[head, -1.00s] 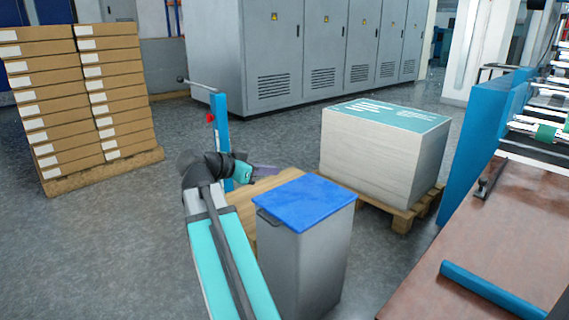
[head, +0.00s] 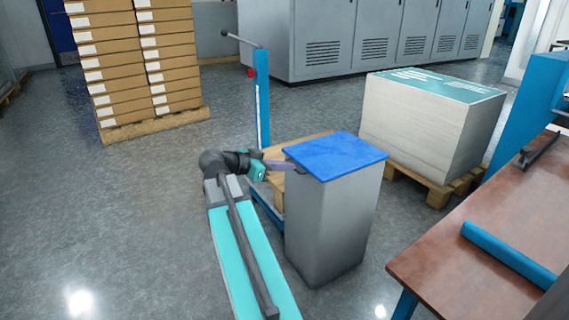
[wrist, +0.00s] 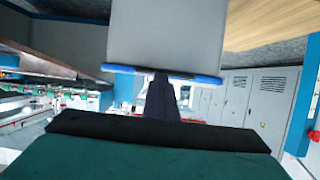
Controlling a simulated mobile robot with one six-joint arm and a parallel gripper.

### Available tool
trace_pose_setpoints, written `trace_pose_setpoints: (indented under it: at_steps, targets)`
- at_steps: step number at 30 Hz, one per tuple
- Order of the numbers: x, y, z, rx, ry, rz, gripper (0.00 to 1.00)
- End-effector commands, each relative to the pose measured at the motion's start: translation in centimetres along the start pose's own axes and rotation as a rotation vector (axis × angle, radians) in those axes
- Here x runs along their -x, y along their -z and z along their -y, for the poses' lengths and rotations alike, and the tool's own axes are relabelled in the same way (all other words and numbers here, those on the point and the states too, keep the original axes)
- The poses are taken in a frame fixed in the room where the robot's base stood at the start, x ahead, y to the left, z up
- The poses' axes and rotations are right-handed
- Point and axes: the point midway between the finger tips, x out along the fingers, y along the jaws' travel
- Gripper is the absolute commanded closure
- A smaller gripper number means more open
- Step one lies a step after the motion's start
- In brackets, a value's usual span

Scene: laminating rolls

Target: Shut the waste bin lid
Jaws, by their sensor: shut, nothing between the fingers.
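The waste bin (head: 330,230) is a tall grey box standing on the floor. Its blue lid (head: 338,156) lies flat across the top, with no gap that I can see. In the wrist view the lid (wrist: 205,78) is a thin blue strip seen edge-on against the grey bin body (wrist: 165,35). My gripper (head: 284,165) is at the lid's left edge, beside the dark handle tab, at about lid height. Its fingers are shut and empty; in the wrist view the dark fingers (wrist: 160,92) reach up to the lid's edge. I cannot tell whether they touch it.
A blue pallet truck (head: 262,100) with a wooden board stands behind the bin. A paper stack (head: 425,125) on a pallet is at right. A brown-topped table (head: 450,260) is at the front right. Stacked boxes (head: 120,60) stand at back left. The left floor is clear.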

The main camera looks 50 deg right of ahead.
Motion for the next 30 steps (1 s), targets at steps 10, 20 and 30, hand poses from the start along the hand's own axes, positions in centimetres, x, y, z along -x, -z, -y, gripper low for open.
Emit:
trace_pose_setpoints:
  at_steps: [10, 20, 30]
  targets:
    - [-1.5, -2.4, -0.6, 0.003, -0.022, 0.034, 1.00]
    - [-1.5, -2.4, -0.6, 0.004, -0.023, 0.033, 1.00]
    - [0.2, 0.2, -0.6, 0.001, -0.018, 0.016, 1.00]
